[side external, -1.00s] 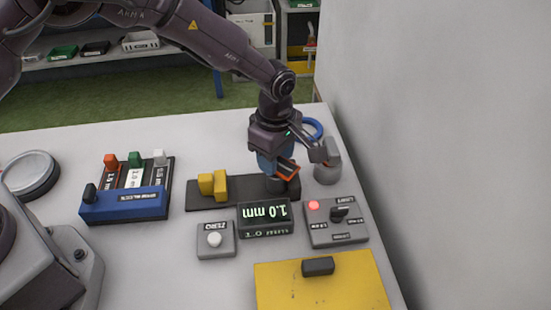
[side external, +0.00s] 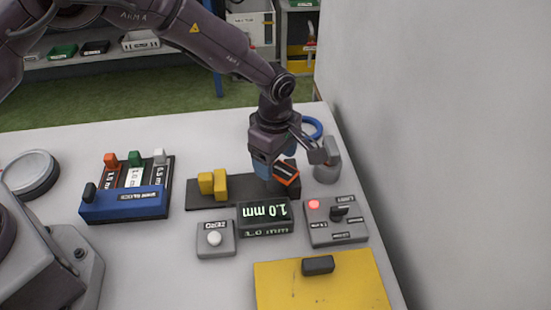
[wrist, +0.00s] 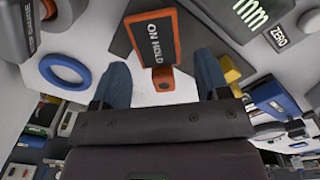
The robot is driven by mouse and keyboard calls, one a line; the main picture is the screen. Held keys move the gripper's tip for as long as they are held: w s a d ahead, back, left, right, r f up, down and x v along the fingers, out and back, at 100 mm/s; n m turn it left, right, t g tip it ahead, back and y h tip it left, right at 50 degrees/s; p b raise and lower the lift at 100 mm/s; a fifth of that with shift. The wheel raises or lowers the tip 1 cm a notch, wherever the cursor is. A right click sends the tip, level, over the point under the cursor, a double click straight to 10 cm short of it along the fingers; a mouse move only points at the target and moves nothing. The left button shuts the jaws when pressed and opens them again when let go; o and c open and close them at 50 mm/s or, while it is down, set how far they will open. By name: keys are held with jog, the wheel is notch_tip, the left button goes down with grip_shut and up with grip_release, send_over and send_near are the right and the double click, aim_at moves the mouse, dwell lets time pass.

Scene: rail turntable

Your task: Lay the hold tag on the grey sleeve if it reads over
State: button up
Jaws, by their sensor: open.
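The hold tag, dark with an orange rim and the words ON HOLD, shows in the wrist view (wrist: 157,38). Its orange tab lies between the two blue fingers of my gripper (wrist: 161,64), which stand apart with a gap on each side. In the side external view the tag (side external: 287,173) is tilted, right beside my gripper (side external: 266,170), above the dark base strip (side external: 235,192). I cannot clearly make out the grey sleeve; the tag and gripper cover that end of the strip.
A yellow block (side external: 212,184) stands on the strip's left part. A grey cylinder (side external: 327,173) and a blue ring (side external: 312,127) are close to the gripper's right. A switch box (side external: 336,220) with a red light, a ZERO button (side external: 214,239) and a blue rack (side external: 127,205) stand around.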

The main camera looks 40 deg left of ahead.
aim_at(275, 166)
notch_tip(275, 166, up, 11)
jog(key=shift+r, duration=0.2)
jog(key=s+a+r+m+t+h, duration=0.1)
jog(key=s+a+r+m, duration=0.4)
jog(key=r, duration=0.3)
jog(key=s+a+r+m+t, duration=0.2)
jog(key=s+a+r+m, duration=0.1)
jog(key=s+a+r, duration=0.3)
jog(key=s+a+r+m+t, duration=0.1)
jog(key=s+a+m, duration=0.2)
jog(key=s+m, duration=0.2)
jog(key=s+a+r+m+t+y, duration=0.1)
jog(key=s+a+m, duration=0.3)
jog(key=s, duration=0.5)
jog(key=shift+s+a+r+m+t, duration=0.3)
jog(key=shift+s+m, duration=0.05)
jog(key=shift+m, duration=0.15)
